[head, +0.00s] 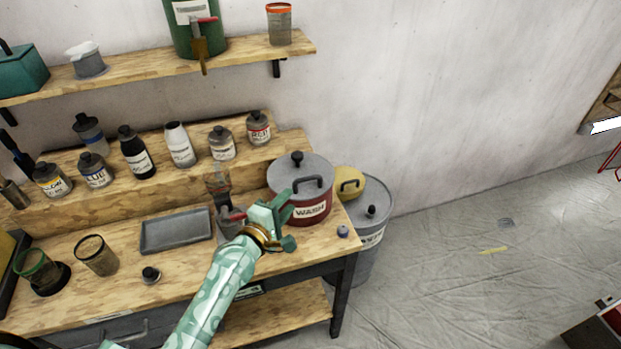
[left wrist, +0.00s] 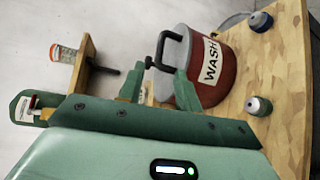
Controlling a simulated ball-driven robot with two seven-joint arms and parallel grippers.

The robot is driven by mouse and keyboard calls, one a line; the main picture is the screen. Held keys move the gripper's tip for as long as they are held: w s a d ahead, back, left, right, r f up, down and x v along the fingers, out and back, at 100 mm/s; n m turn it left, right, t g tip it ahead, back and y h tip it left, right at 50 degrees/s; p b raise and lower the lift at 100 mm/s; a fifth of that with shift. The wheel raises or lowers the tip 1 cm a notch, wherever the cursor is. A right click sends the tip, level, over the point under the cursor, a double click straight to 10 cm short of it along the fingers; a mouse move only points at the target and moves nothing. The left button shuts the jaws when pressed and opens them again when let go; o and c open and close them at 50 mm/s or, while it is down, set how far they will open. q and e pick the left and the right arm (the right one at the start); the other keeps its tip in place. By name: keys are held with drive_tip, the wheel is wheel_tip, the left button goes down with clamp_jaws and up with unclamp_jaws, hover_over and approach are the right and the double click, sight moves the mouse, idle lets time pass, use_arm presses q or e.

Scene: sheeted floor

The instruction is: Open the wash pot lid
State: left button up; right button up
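The wash pot (head: 314,221) is a red pot with a white WASH label, standing at the right end of the wooden bench. Its grey lid (head: 283,175) sits on top, closed, with a black bar handle (head: 307,181) and a black knob (head: 297,158). In the left wrist view, the pot (left wrist: 228,75) and the dark handle (left wrist: 165,38) show just beyond my fingers. My left gripper (head: 287,222) is open and empty, in front of the pot at its left side. In the left wrist view, one fingertip (left wrist: 158,88) overlaps the pot; contact cannot be told. My right gripper is not in view.
A grey tray (head: 177,231) lies left of my gripper; a cup with brushes (head: 230,220) is close beside it. Bottles line the raised step behind. A grey bin (head: 377,210) stands beyond the bench end. Floor at right is mostly clear.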

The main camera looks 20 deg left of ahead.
sight(307, 180)
use_arm(q)
drive_tip(key=b+x, duration=0.2)
drive_tip(key=x, duration=1)
drive_tip(key=shift+b, duration=0.35)
drive_tip(key=shift+s, duration=0.1)
drive_tip(key=shift+c, duration=0.3)
clamp_jaws()
drive_tip(key=shift+r, duration=0.1)
